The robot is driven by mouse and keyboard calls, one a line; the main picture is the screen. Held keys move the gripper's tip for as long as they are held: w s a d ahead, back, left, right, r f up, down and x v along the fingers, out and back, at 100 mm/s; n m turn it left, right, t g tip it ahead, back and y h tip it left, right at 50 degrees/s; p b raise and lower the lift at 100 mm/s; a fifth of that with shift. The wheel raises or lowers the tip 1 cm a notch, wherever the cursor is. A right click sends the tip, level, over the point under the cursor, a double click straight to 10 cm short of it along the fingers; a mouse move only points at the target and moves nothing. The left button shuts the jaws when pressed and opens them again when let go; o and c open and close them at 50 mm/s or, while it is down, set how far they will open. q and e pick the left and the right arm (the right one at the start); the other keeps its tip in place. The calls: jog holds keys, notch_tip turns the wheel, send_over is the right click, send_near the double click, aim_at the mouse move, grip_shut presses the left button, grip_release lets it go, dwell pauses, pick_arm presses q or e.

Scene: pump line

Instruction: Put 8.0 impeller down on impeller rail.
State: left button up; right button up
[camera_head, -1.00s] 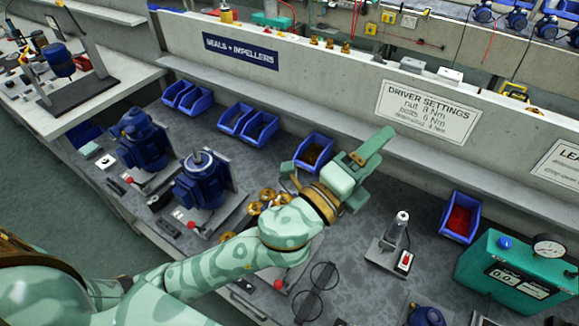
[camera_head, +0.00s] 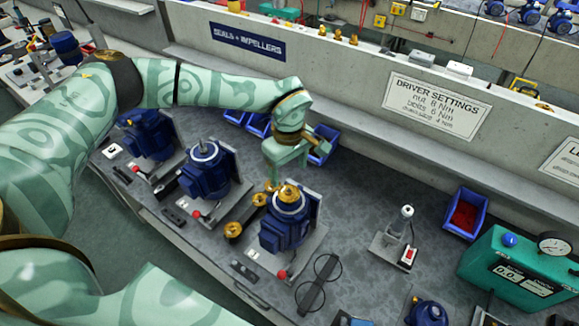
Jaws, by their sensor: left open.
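My left gripper (camera_head: 285,165) is open and points down, just above and behind the third blue pump (camera_head: 284,232). A brass impeller (camera_head: 289,194) sits on top of that pump, below the fingers. I cannot tell whether the fingers touch it. Left of this pump lies the dark impeller rail (camera_head: 246,214), with a brass impeller (camera_head: 233,229) at its near end and another (camera_head: 259,199) toward its far end. No size marks are readable, so I cannot tell which is the 8.0 impeller. My right gripper is out of view.
Two more blue pumps (camera_head: 205,171) stand to the left. Blue bins line the wall behind my gripper. A tool on a stand (camera_head: 400,238), a red-filled bin (camera_head: 466,214) and a teal gauge box (camera_head: 515,270) stand to the right.

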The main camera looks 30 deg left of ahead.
aim_at(289, 190)
pick_arm(q)
jog(key=shift+f+b, duration=1.9)
jog(key=shift+f, duration=0.65)
jog(key=shift+r, duration=0.15)
jog(key=shift+f, duration=0.3)
jog(key=shift+f, duration=0.75)
